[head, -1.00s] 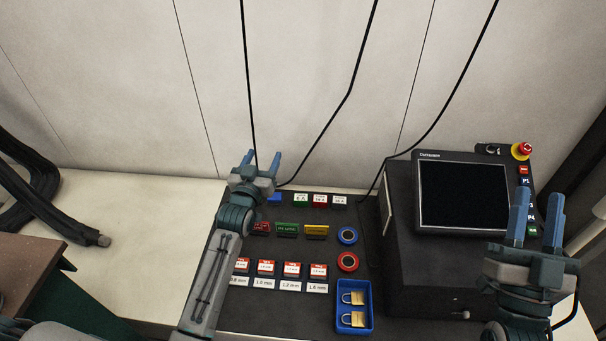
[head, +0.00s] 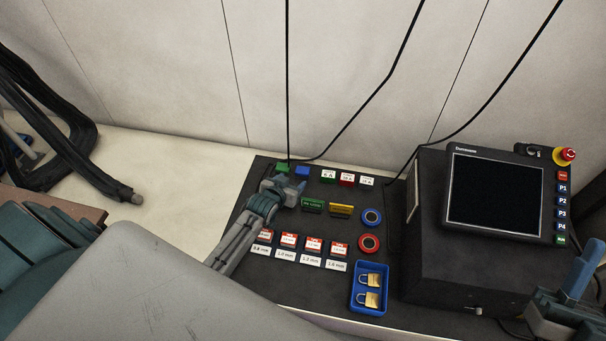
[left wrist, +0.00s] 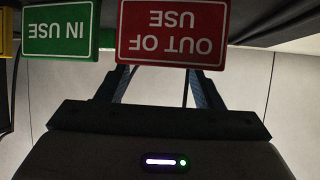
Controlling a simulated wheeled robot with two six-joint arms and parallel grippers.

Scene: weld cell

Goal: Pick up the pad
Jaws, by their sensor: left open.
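I cannot tell surely which thing is the pad. My right gripper (head: 588,285) is partly cut off at the right edge.
A screen unit (head: 495,195) with P1–P4 buttons and a red stop knob (head: 566,155) sits on a black box (head: 440,265). A blue tray (head: 356,302) holds two padlocks. Red-labelled blocks (head: 313,246) line the board (head: 300,288). Cables hang behind; bare bench (head: 185,170) lies left.

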